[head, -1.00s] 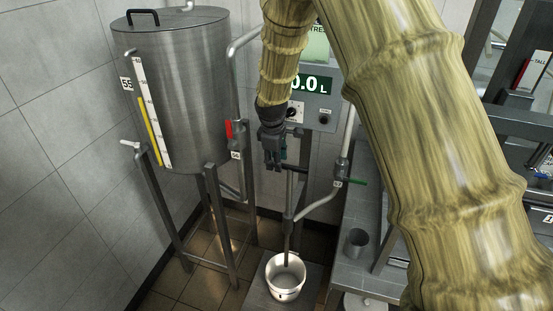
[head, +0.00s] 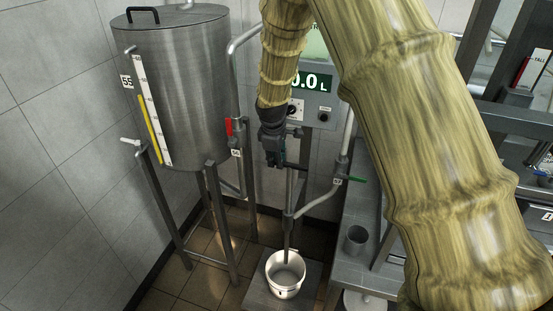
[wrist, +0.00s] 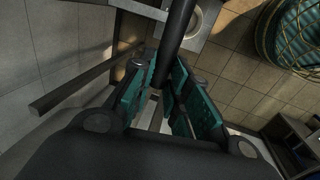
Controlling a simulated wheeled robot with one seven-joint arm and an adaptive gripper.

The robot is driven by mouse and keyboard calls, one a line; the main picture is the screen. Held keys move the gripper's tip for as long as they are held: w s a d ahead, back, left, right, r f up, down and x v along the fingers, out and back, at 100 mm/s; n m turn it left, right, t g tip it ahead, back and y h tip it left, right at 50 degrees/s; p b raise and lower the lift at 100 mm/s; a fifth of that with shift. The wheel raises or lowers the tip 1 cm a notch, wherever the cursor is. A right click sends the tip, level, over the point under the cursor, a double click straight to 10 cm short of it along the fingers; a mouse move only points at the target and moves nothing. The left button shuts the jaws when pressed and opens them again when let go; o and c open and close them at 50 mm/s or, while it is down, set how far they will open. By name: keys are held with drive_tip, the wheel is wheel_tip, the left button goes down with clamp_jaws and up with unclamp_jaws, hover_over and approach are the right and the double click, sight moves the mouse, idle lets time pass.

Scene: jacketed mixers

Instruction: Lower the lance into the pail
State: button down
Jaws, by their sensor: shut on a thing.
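The lance (head: 290,195) is a slim grey upright pipe standing over the white pail (head: 285,290). Its lower end overlaps the pail's opening in the head view; I cannot tell how far inside the rim it is. A side pipe joins the lance at a collar. My gripper (head: 276,158) is at the lance's upper part, its fingers partly hidden. In the wrist view, the teal finger pads (wrist: 160,95) are shut on the dark lance (wrist: 178,35), and part of the pail (wrist: 208,12) shows beyond it.
A steel vessel (head: 185,90) on legs stands at left, with a red-handled valve (head: 229,127). A panel (head: 318,105) reads 0.0 L behind my arm. A green-handled valve (head: 357,179) and a grey cup (head: 356,240) by the bench are at right. The pail stands on a low plate (head: 257,297).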

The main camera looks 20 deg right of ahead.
wheel_tip(320, 180, down, 16)
drive_tip(key=b, duration=0.6)
drive_tip(key=shift+f, duration=0.15)
drive_tip(key=shift+s, duration=0.15)
drive_tip(key=c, duration=1.4)
unclamp_jaws()
drive_tip(key=shift+f, duration=0.2)
drive_tip(key=shift+o, duration=0.2)
drive_tip(key=shift+r, duration=0.15)
wheel_tip(320, 180, up, 12)
drive_tip(key=s+a, duration=0.1)
drive_tip(key=shift+s+a, duration=0.15)
drive_tip(key=shift+s, duration=0.2)
drive_tip(key=shift+f, duration=0.2)
